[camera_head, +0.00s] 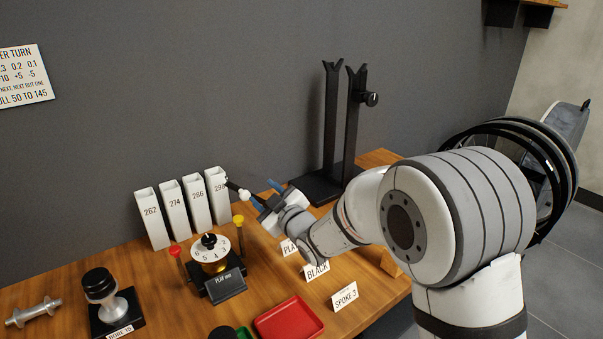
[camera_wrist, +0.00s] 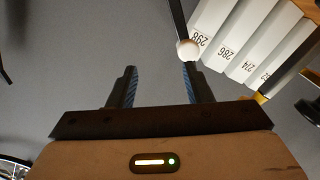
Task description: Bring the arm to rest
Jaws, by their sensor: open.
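My gripper (camera_head: 264,197) is above the wooden bench, just right of the white box labelled 298 (camera_head: 218,196). In the wrist view its two blue-padded fingers (camera_wrist: 160,86) stand apart with nothing between them. A white ball on a dark rod (camera_head: 243,194) sticks out from beside the 298 box. In the wrist view this ball (camera_wrist: 187,49) appears just beyond the right fingertip; I cannot tell whether they touch. My arm reaches in from the right and hides part of the bench.
White boxes 262 (camera_head: 152,218), 274 and 286 stand beside 298. A dial device (camera_head: 211,252), red tray (camera_head: 289,319), black-topped stand (camera_head: 102,290) and metal spool (camera_head: 34,312) sit on the bench (camera_head: 63,277). A tall black forked stand (camera_head: 331,130) rises behind my arm.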

